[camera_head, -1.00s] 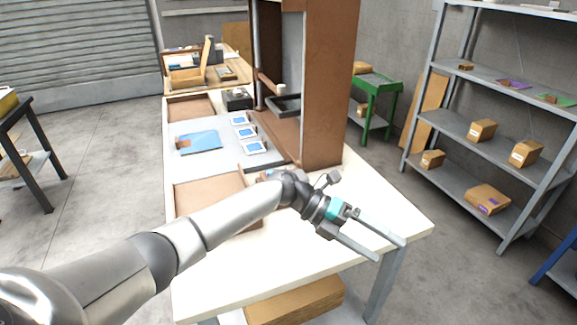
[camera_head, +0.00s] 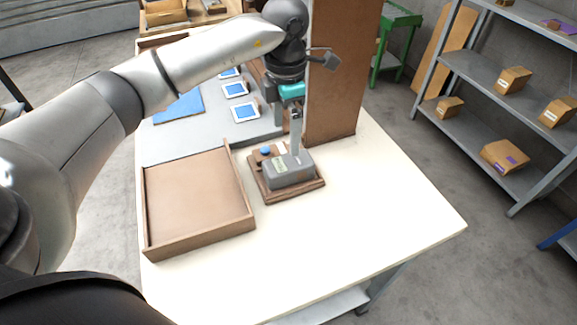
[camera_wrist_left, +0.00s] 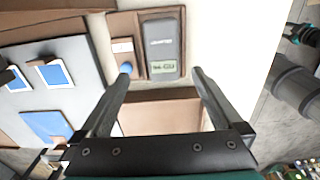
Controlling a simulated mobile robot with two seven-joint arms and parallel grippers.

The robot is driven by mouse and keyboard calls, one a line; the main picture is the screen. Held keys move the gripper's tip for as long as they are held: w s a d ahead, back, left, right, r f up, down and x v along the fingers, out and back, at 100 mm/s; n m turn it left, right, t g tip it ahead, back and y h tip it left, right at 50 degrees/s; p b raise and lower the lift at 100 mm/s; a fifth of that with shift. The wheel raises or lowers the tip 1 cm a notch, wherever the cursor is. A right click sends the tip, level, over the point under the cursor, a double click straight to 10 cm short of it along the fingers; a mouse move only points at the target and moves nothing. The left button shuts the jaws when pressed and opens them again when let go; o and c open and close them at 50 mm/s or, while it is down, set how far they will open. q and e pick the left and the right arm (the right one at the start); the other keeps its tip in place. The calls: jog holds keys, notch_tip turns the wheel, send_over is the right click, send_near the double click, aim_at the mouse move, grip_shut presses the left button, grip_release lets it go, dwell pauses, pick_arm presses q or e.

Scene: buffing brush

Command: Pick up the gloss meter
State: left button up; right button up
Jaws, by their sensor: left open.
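The gloss meter (camera_head: 290,170) is a grey block with a small greenish display. It sits on a brown wooden tray (camera_head: 316,187) on the white table. My left gripper (camera_head: 288,138) points down just above and behind it, with its fingers apart. In the left wrist view the meter (camera_wrist_left: 162,40) lies beyond the two spread fingertips (camera_wrist_left: 161,73), roughly centred between them, with its display facing up. Nothing is held between the fingers. In the head view the fingertips overlap the back of the meter, so I cannot tell the exact gap.
A blue-topped item (camera_head: 266,151) and a white label sit beside the meter on its tray. An open brown box (camera_head: 190,195) stands to the left. A tall brown panel (camera_head: 340,80) rises close behind on the right. The table's front right (camera_head: 370,220) is clear.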

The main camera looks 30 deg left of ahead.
aim_at(289, 162)
pick_arm(q)
notch_tip(289, 162, down, 5)
jog(key=shift+r, duration=0.1)
jog(key=shift+d+f+b, duration=0.15)
jog(key=shift+f+b, duration=0.05)
jog(key=shift+f, duration=1.15)
jog(key=shift+d+f+b, duration=0.15)
jog(key=shift+f+b, duration=0.05)
jog(key=shift+f, duration=1.15)
jog(key=shift+c, duration=0.4)
jog(key=c, duration=1.2)
